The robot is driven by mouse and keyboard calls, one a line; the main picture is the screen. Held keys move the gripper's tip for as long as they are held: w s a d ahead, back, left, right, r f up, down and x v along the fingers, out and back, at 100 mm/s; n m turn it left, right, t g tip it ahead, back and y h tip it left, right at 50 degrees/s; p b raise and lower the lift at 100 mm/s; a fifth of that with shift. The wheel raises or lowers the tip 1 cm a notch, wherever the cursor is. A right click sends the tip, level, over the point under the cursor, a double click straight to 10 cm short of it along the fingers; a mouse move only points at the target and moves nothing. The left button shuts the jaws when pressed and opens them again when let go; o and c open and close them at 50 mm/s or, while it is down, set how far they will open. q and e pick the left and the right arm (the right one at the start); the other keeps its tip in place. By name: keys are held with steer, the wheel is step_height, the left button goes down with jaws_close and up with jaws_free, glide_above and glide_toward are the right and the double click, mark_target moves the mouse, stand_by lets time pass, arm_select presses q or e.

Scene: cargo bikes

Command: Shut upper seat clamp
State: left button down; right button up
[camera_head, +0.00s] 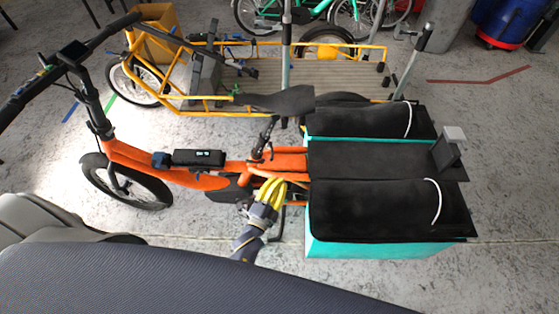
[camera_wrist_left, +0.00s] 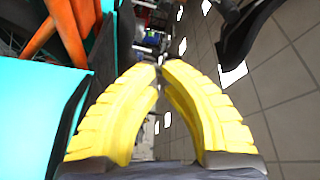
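The orange cargo bike (camera_head: 208,178) stands in the middle of the head view. Its black saddle (camera_head: 278,100) sits on a dark, tilted seat post (camera_head: 266,132). Small dark parts, apparently the seat clamp area (camera_head: 262,154), show low on the post. I cannot tell the upper clamp's lever position. My left gripper (camera_head: 275,184), with yellow fingers, is just below this area, beside the orange frame. In the left wrist view, its fingertips (camera_wrist_left: 160,68) come together with nothing visible between them. The clamp cannot be made out there. My right gripper is not in view.
Teal boxes (camera_head: 375,251) with black padded tops are at the bike's rear, close to my left gripper; a teal surface (camera_wrist_left: 35,115) fills the wrist view's left. A yellow cargo bike (camera_head: 225,105) stands behind. Grey floor (camera_head: 510,205) is free at the right.

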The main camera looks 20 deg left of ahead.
arm_select(q)
steer(key=w+d+r, duration=0.1)
steer(key=w+r, duration=0.1)
steer(key=w, duration=0.8)
steer(key=shift+s+a+f, duration=0.1)
steer(key=shift+a+f, duration=0.15)
steer(key=shift+a, duration=0.3)
steer(key=shift+s+a+f, duration=0.15)
steer(key=shift+a+f, duration=0.1)
steer(key=shift+a, duration=0.35)
steer(key=shift+s+a+f, duration=0.1)
steer(key=shift+a+f, duration=0.15)
steer(key=shift+a, duration=0.3)
steer(key=shift+a, duration=0.1)
